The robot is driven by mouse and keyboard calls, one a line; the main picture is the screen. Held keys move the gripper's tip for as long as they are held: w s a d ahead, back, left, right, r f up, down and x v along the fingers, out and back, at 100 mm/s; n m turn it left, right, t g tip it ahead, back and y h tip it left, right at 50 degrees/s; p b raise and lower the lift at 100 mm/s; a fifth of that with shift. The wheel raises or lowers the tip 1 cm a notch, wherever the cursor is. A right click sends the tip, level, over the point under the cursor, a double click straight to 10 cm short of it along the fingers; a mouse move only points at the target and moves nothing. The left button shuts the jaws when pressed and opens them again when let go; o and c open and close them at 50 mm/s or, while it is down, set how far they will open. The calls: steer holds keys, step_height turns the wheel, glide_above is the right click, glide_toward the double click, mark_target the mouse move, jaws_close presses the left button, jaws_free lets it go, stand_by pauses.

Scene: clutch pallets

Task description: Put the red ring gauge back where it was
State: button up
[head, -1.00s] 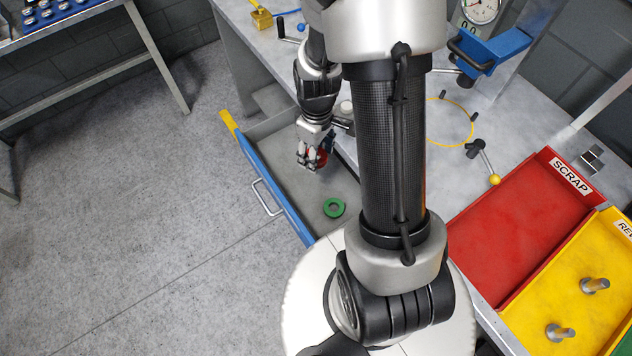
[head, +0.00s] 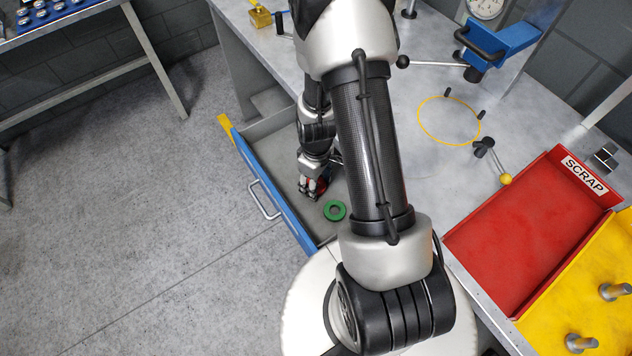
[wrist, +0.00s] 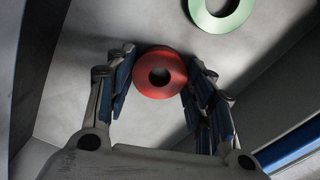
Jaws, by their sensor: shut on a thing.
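The red ring gauge (wrist: 160,72) is between the fingers of my gripper (wrist: 158,85) in the wrist view, its round face and dark hole showing. My gripper (head: 314,192) is shut on it, inside the open drawer (head: 268,151). In the head view only a little red shows at the fingers. I cannot tell whether the ring touches the drawer floor. A green ring (head: 335,210) lies flat on the drawer floor close to my gripper; it also shows at the top of the wrist view (wrist: 220,22).
The drawer's blue front (head: 275,193) with its handle stands to the left of my gripper. A red SCRAP tray (head: 530,235) and a yellow tray (head: 560,317) with metal pins are at the right. The bench top holds a yellow circle (head: 421,126) and a blue gauge stand (head: 502,48).

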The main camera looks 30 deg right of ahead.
steer(key=shift+f, duration=0.1)
steer(key=o, duration=1.3)
step_height(320, 180, up, 22)
steer(key=a+r+m+t+p, duration=0.1)
steer(key=a+p, duration=0.2)
steer(key=p, duration=0.1)
steer(key=s+a+r+m+t, duration=0.1)
steer(key=s+a+r, duration=0.1)
steer(key=s+r, duration=0.2)
steer(key=s+a+r+m+t, duration=0.1)
steer(key=s+a+r, duration=0.2)
steer(key=s+r, duration=0.2)
steer(key=s+a+r+m+t, duration=0.1)
steer(key=s+r, duration=0.3)
steer(key=r, duration=0.4)
steer(key=shift+s+a+r+m+t, duration=0.1)
steer(key=shift+s+a+m+t, duration=0.1)
steer(key=shift+a, duration=0.25)
steer(key=shift+s+a+r+m+t, duration=0.1)
steer(key=shift+a+m, duration=0.1)
steer(key=shift+a, duration=0.2)
